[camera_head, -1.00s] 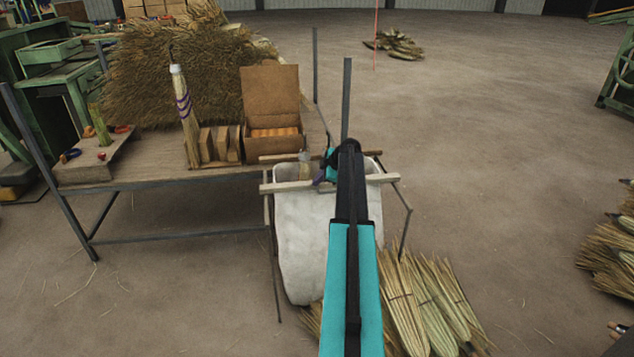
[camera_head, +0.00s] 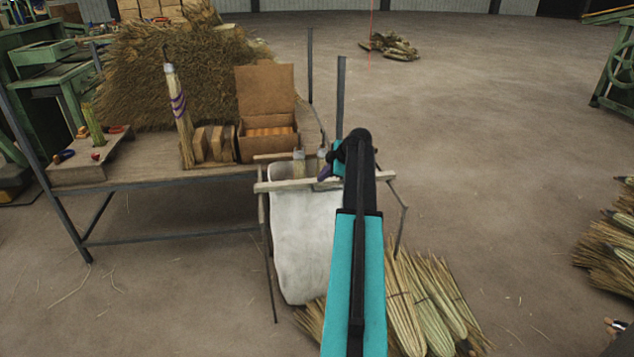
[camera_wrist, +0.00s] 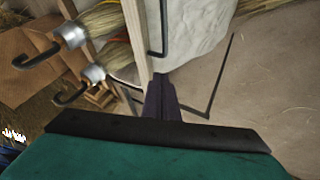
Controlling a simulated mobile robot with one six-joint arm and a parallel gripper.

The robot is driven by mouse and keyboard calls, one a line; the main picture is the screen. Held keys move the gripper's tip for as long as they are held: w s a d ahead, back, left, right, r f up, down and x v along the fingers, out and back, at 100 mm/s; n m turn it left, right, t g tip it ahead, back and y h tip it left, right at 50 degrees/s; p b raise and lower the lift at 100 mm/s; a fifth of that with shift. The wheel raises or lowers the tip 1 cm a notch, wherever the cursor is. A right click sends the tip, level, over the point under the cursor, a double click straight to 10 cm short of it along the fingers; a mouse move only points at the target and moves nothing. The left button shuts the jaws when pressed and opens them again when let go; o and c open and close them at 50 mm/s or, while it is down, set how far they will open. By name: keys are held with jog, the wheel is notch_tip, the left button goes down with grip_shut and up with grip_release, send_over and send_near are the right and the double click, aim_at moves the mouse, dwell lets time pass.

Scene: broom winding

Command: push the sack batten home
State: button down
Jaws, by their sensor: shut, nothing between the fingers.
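The sack batten (camera_head: 275,187) is a pale wooden strip across the near side of the white sack's mouth. It runs up and down in the wrist view (camera_wrist: 137,45). The white sack (camera_head: 300,245) hangs below it and shows beside the batten in the wrist view (camera_wrist: 200,30). My gripper (camera_head: 323,174) is shut and empty, close over the batten right of its middle. In the wrist view its dark fingertips (camera_wrist: 158,82) overlap the batten's edge; I cannot tell if they touch. My arm hides part of the batten and the sack's right side.
Metal-capped brooms with hooks (camera_wrist: 72,35) stand in the sack mouth, close by my fingers. The bench (camera_head: 150,182) to the left holds an open cardboard box (camera_head: 268,140) and a standing broom (camera_head: 178,115). Straw bundles (camera_head: 430,300) lie right of the sack.

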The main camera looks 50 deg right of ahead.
jog(key=shift+v, duration=1.35)
jog(key=w+a+f+m+g+y+p, duration=0.1)
jog(key=w+a+f+m+g+y, duration=0.2)
jog(key=a+f, duration=1.5)
jog(key=s+a+f+m+g+p, duration=0.1)
jog(key=a+f+g, duration=0.1)
jog(key=a+f, duration=0.65)
jog(key=s+a+f+m+g+p, duration=0.1)
jog(key=s+a+f, duration=0.15)
jog(key=a, duration=1.15)
jog(key=s+a+f+m+g+p, duration=0.1)
jog(key=s+a+f+g, duration=0.1)
jog(key=s+a+f, duration=0.35)
jog(key=s+a+f+m+g+h, duration=0.1)
jog(key=s+a+f, duration=0.1)
jog(key=s+a, duration=0.55)
jog(key=s+a+f+m+g+p, duration=0.1)
jog(key=s+a+f+g, duration=0.15)
jog(key=s+a, duration=0.4)
jog(key=s+a+f+g+h, duration=0.1)
jog(key=s+a, duration=0.3)
jog(key=s, duration=0.6)
jog(key=shift+a+f+m+h, duration=0.35)
jog(key=shift+f+m+h, duration=0.05)
jog(key=shift+f, duration=0.1)
jog(key=shift+s, duration=0.15)
